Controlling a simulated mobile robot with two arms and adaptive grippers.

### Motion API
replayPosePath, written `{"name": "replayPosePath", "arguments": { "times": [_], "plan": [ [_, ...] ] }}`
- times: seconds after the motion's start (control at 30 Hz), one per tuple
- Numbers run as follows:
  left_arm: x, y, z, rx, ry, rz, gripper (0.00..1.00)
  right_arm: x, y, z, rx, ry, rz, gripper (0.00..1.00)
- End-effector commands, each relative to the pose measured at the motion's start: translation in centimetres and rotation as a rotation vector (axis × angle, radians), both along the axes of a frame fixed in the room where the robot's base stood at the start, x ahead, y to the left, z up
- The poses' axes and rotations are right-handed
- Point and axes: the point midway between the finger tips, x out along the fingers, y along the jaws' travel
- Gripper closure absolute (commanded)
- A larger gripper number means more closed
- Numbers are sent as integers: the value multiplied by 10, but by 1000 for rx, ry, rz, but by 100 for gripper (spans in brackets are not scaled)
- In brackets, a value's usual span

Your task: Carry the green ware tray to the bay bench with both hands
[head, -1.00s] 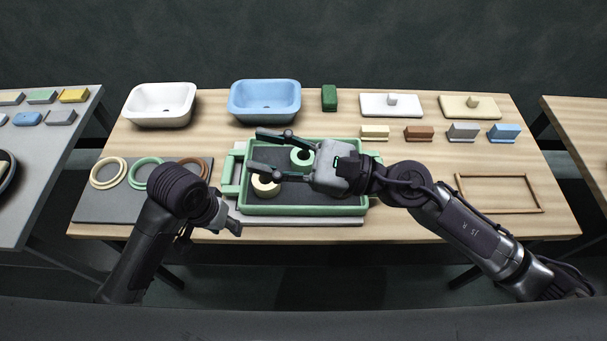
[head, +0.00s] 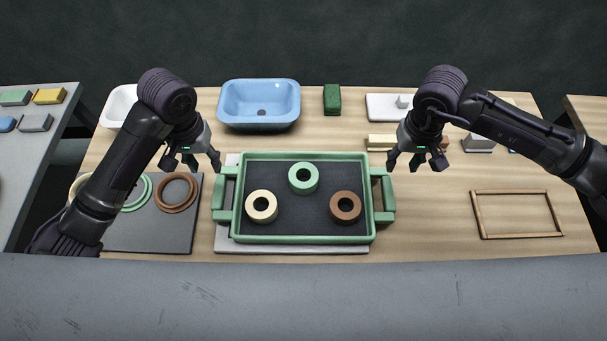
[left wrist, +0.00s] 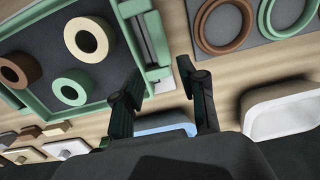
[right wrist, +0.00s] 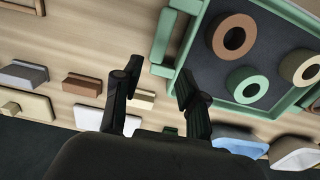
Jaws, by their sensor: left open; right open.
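The green ware tray (head: 303,239) lies on a pale flat board (head: 290,249) at the middle of the bench. It has a dark floor and a handle at each side. Three rings lie in it: cream (head: 262,207), green (head: 303,178) and brown (head: 345,207). My left gripper (head: 192,166) is open and empty, above and just beyond the left handle (head: 219,194). My right gripper (head: 417,166) is open and empty, above and beyond the right handle (head: 387,195). The tray also shows in the left wrist view (left wrist: 107,99) and the right wrist view (right wrist: 280,113).
A blue basin (head: 259,104), a green block (head: 332,99) and a white slab (head: 385,106) stand behind the tray. A grey mat (head: 150,235) with several rings is left. A wooden frame (head: 518,236) lies right, with bare bench between it and the tray.

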Motion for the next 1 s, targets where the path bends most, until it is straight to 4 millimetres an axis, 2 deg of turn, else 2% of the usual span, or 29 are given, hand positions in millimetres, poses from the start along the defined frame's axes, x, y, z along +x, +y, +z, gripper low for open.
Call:
{"name": "replayPosePath", "arguments": {
  "times": [0.33,0.47,1.0],
  "plan": [
    [0,0,-1,0,1,0,58,0,0,-1,-1,1,0,58],
    [-1,0,-10,0,3,0,58,-1,0,-10,-1,3,-1,58],
    [-3,0,-108,1,4,0,58,-3,0,-108,-1,4,-1,58]
  ]
}}
